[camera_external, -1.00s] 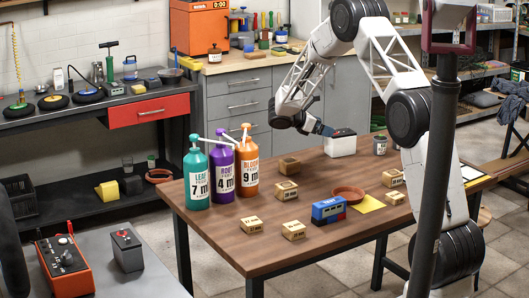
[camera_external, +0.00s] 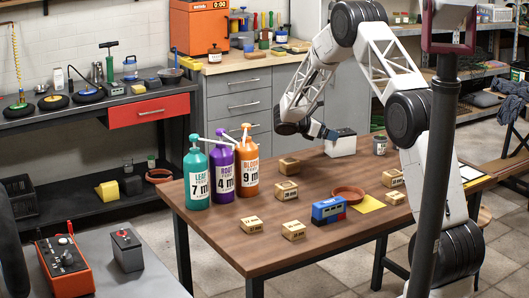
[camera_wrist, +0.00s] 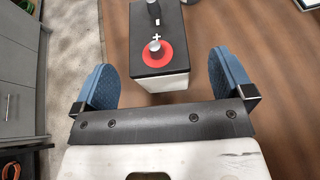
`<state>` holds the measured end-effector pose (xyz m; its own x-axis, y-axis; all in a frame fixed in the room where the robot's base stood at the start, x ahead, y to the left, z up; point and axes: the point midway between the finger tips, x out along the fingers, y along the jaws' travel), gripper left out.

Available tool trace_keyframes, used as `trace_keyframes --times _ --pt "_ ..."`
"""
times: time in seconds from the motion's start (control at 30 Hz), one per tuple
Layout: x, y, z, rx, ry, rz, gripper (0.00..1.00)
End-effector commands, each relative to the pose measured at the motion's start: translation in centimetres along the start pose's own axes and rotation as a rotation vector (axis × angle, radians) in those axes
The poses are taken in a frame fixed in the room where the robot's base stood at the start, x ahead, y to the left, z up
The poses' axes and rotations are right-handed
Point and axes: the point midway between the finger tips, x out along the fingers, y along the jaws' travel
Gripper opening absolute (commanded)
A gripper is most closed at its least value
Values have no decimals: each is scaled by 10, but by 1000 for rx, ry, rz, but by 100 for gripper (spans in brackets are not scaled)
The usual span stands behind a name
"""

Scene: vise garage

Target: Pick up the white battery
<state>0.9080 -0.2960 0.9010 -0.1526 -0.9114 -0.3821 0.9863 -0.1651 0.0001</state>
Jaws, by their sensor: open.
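The white battery (camera_external: 341,146) stands near the far edge of the wooden table (camera_external: 275,240). It has a white body and a black top. In the wrist view the battery (camera_wrist: 152,50) shows its black top with two terminals, one ringed in red with a plus sign. My gripper (camera_wrist: 160,85) is open, with a blue finger at each side. The near end of the battery lies between and just beyond the fingers, with a gap on both sides. In the external view my gripper (camera_external: 325,132) is at the battery's left side, and contact cannot be told.
Teal (camera_external: 196,175), purple (camera_external: 222,172) and orange (camera_external: 246,165) pump bottles stand at the table's left. A grey can (camera_external: 379,146) is right of the battery. Small cardboard boxes, a terracotta dish (camera_external: 347,194) and a blue box (camera_external: 328,210) lie nearer the front.

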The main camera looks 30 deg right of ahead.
Motion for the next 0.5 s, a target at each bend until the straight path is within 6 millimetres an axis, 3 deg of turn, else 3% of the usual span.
trace_keyframes --times 0.33,0.5 --pt "2 0 0 0 0 0 99" --pt "12 1 0 0 1 -1 99"
